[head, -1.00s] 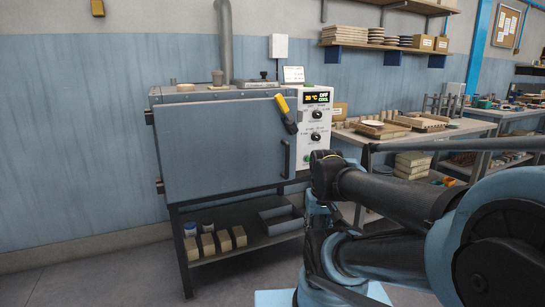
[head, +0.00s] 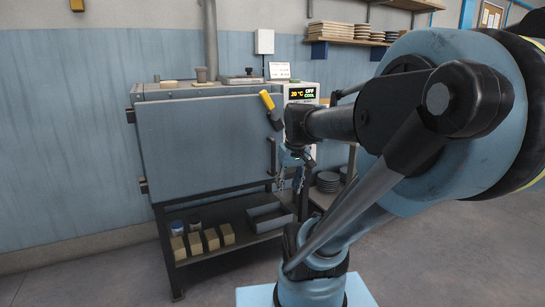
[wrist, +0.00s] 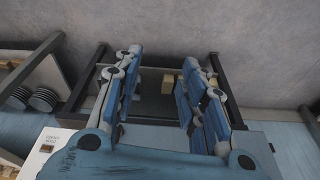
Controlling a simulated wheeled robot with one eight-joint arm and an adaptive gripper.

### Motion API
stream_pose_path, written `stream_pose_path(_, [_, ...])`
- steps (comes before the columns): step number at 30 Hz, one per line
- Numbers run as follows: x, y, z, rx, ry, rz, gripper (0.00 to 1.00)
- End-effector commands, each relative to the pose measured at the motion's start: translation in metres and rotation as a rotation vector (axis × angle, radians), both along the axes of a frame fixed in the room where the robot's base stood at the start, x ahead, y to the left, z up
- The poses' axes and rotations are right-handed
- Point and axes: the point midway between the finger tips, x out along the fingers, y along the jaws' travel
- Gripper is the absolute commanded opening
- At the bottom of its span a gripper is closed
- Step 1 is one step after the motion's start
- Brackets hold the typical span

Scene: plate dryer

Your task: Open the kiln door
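The kiln is a grey-blue box on a dark stand, and its door (head: 205,150) looks shut, with hinges at its left edge. A dark upright handle (head: 272,155) is near the door's right edge. A lever with a yellow grip (head: 268,101) sits tilted at the door's top right corner. My gripper (head: 291,178) is just right of the handle in the head view; I cannot tell whether they touch. In the wrist view my gripper (wrist: 163,64) is open, with nothing between its fingers. The kiln's lower shelf shows beyond them.
The kiln's control panel (head: 302,93) reads 20 °C, OFF, COOL. Small blocks (head: 212,239) and a grey tray (head: 268,216) are on the shelf under the kiln. Dark stacked plates (head: 328,181) are to the right. Floor in front of the kiln is clear.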

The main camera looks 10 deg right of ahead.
Motion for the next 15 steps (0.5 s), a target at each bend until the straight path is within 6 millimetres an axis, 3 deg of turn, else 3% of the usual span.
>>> stream_pose_path(6, [0.074,-0.003,0.053,0.016,-0.034,0.09,0.38])
stream_pose_path(15, [0.178,-0.014,0.107,0.029,-0.087,0.216,0.38])
